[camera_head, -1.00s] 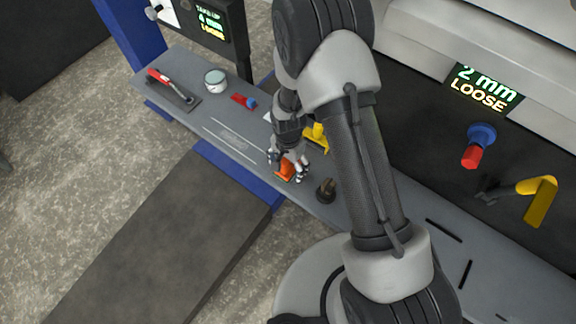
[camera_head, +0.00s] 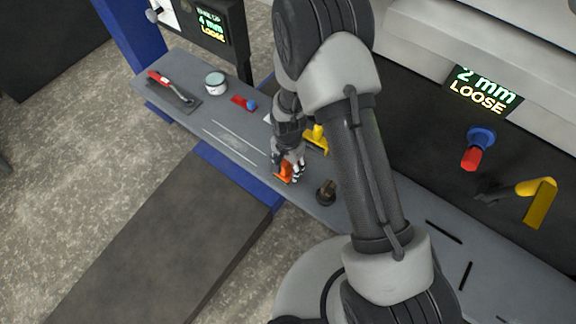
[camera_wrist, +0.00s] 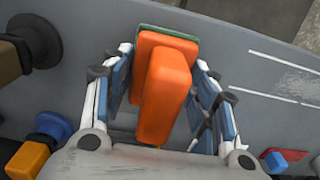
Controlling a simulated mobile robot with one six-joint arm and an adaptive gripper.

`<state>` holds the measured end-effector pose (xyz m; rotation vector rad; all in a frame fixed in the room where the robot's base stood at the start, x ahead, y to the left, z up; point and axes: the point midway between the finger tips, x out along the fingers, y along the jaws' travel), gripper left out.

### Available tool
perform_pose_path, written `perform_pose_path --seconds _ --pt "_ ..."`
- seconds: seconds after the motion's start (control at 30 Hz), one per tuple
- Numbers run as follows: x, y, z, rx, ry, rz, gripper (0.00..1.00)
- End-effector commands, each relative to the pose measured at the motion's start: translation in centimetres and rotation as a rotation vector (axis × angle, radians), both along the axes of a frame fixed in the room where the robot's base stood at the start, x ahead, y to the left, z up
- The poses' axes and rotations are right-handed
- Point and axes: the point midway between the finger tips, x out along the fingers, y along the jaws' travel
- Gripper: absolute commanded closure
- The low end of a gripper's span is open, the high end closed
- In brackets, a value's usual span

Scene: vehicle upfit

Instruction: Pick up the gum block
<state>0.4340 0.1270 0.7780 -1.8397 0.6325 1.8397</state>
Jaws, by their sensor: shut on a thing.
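An orange block on a thin green base, which I take to be the gum block (camera_wrist: 165,85), is between the two fingers of my gripper (camera_wrist: 163,62) in the wrist view. The fingers are closed in on its two sides. In the head view, the orange block (camera_head: 283,173) is at the narrow grey shelf's front edge, partly hidden by my gripper (camera_head: 288,168). I cannot tell whether its base touches the shelf.
On the grey shelf (camera_head: 175,115) are a red-handled tool (camera_head: 163,80), a tin (camera_head: 215,84), a red and blue piece (camera_head: 243,103), a yellow piece (camera_head: 317,138) and a dark knob-like piece (camera_head: 326,192). A dark panel with a red and blue knob (camera_head: 478,149) stands at right.

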Motion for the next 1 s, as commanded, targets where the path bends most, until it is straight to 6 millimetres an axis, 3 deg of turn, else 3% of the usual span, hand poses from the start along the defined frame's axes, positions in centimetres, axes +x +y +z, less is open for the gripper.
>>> perform_pose_path --seconds 0.17,0.37,0.57,0.8,1.0 --pt "0.0 0.0 0.2 0.000 0.000 0.000 0.73" --pt "0.0 0.0 2.0 0.000 -0.001 0.000 0.73" --pt "0.2 0.0 6.5 0.002 -0.005 0.000 0.73" --pt "0.2 0.0 13.7 0.002 -0.005 0.000 0.73" --pt "0.0 0.0 17.8 0.001 -0.002 0.000 0.73"
